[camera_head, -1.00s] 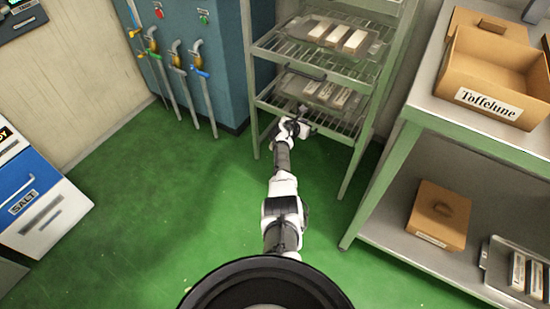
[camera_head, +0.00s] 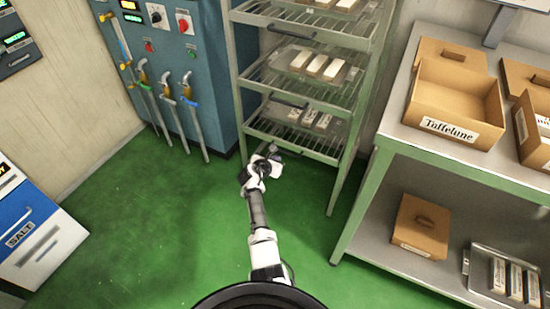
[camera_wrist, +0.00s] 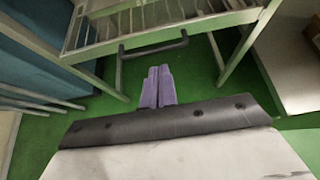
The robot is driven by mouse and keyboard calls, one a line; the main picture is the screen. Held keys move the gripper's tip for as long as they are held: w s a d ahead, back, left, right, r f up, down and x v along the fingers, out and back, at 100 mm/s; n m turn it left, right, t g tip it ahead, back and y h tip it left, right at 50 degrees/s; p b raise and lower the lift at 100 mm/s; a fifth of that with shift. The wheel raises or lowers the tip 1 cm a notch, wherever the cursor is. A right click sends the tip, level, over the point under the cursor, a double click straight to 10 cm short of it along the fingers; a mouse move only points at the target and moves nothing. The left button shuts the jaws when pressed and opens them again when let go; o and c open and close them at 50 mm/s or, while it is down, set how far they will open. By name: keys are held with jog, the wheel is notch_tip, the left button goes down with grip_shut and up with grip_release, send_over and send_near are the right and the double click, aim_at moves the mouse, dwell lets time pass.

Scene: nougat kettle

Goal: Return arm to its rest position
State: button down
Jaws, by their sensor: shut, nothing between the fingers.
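My gripper (camera_wrist: 159,87) shows in the wrist view with its two purple fingers together and nothing between them. In the head view my gripper (camera_head: 273,150) is at the end of my outstretched arm, low in front of the rack. The green metal rack (camera_head: 241,85) stands ahead of it. In the wrist view a dark tray handle (camera_wrist: 152,50) shows beyond the fingertips, apart from them. A tray with white bars (camera_head: 318,65) is on a middle shelf, and another tray with bars (camera_head: 308,117) is on the shelf below.
A blue cabinet (camera_head: 215,60) with several taps stands left of the rack. A steel table (camera_head: 395,128) stands on the right with a Toffelune box (camera_head: 455,105) on top and a closed box (camera_head: 420,226) below. A salt bin (camera_head: 35,240) is at left. The green floor (camera_head: 150,240) is clear.

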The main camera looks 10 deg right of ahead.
jog(key=shift+s+a+r, duration=0.2)
jog(key=shift+s, duration=0.1)
